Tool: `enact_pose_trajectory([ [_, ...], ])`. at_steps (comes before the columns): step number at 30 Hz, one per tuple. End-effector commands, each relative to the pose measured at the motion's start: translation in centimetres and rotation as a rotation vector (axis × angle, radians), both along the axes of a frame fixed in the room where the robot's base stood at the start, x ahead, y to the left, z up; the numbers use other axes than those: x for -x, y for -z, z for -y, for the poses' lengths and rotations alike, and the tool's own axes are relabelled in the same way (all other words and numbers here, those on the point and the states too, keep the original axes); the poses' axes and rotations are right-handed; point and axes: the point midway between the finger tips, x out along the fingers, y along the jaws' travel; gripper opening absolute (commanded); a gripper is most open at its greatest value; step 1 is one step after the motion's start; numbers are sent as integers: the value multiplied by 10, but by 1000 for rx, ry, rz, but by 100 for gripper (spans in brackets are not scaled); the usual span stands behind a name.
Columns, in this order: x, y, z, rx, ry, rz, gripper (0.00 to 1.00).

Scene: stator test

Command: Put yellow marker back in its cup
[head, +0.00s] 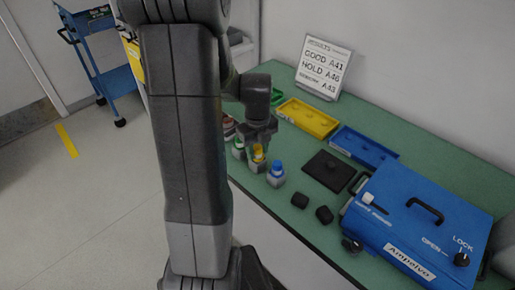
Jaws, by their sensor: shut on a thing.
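The yellow marker (258,152) shows as a small yellow top between the fingers of my gripper (258,146), which points down and is shut on it. Directly below it is a small pale cup (259,166) near the table's front edge. The marker's lower part is hidden, so I cannot tell whether it is inside the cup or just above it. A cup with a blue marker (277,168) stands to the right. A cup with a green top (239,145) stands to the left, partly hidden by my arm.
A blue tester box (415,225) fills the right end. A sign (323,67) stands at the back.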

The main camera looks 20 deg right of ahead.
Motion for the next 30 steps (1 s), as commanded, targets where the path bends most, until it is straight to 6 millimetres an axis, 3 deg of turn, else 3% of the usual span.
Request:
enact_pose_trajectory([
  [11, 0, 10, 0, 0, 0, -1, 14],
  [12, 0, 9, 0, 0, 0, 0, 44],
  [15, 0, 8, 0, 0, 0, 0, 58],
  [24, 0, 6, 0, 0, 0, 0, 58],
  [30, -1, -16, 1, 2, 0, 5, 58],
])
